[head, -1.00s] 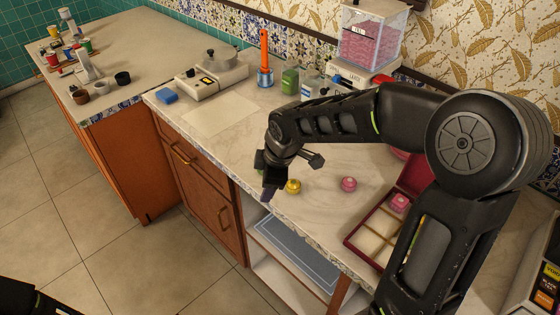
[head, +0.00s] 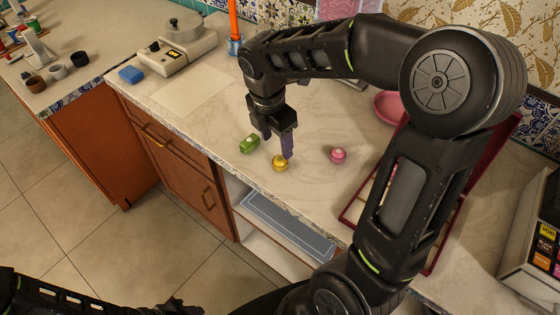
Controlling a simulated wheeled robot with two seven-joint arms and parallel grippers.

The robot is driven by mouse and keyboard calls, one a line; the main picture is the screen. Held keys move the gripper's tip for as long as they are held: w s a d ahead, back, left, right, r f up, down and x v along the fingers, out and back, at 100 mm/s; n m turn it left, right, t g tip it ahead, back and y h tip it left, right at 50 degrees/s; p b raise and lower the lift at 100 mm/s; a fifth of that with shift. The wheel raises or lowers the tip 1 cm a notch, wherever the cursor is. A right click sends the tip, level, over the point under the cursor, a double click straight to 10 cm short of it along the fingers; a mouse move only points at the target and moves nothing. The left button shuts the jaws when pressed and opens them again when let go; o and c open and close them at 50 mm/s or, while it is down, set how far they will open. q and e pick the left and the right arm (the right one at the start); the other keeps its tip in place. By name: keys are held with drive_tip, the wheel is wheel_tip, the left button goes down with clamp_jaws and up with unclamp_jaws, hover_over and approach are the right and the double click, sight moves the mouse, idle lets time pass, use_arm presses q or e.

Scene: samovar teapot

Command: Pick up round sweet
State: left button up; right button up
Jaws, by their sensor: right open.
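Three sweets lie on the pale counter: a gold round one (head: 280,164), a pink round one (head: 338,156) to its right, and a green, more barrel-shaped one (head: 249,144) to its left. My right gripper (head: 279,150) points down, open and empty, with its fingertips just behind and above the gold sweet, between it and the green one. Whether a finger touches the gold sweet I cannot tell. Part of my left arm shows dark along the bottom left edge; its gripper end (head: 178,306) is too unclear to read.
A red sectioned box (head: 352,208) stands at the right, partly hidden by my right arm. A pink dish (head: 388,107) is behind it. A scale (head: 182,45) and a blue sponge (head: 131,75) are at the back left. The counter's front edge is close to the gold sweet.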

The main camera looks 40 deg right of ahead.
sight(280, 159)
drive_tip(key=shift+d+f, duration=0.15)
drive_tip(key=shift+f, duration=1.1)
drive_tip(key=f, duration=0.3)
drive_tip(key=f+p, duration=0.1)
drive_tip(key=f, duration=0.1)
drive_tip(key=shift+w+d+f, duration=0.1)
drive_tip(key=shift+w+d, duration=0.05)
drive_tip(key=shift+d, duration=0.25)
drive_tip(key=shift+c, duration=0.3)
clamp_jaws()
